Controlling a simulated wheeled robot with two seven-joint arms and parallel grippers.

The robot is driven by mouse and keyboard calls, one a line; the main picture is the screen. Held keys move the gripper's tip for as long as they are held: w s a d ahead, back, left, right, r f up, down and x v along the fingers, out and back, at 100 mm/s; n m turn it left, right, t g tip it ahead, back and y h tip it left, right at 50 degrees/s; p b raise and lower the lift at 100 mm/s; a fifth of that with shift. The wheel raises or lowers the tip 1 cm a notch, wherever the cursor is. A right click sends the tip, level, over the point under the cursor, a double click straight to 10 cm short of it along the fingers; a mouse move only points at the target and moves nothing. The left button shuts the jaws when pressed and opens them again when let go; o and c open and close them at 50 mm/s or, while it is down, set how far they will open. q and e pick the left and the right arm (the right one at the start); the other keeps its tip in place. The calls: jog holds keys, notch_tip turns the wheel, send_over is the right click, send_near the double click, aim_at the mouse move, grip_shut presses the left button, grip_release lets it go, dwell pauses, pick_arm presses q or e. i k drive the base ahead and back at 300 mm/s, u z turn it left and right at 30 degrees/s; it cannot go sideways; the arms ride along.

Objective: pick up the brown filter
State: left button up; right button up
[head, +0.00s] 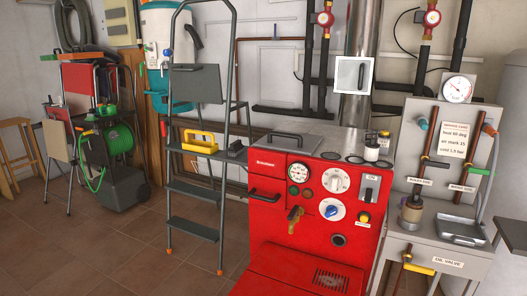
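Neither of my grippers shows in the head view, so nothing is seen touching the cylinder.
The red boiler (268,212) with dials stands in the middle. A grey metal tray (463,231) lies right of the cylinder. The tiled floor (125,250) is clear at front left.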

aim_at(414, 202)
jog(key=z, duration=1.25)
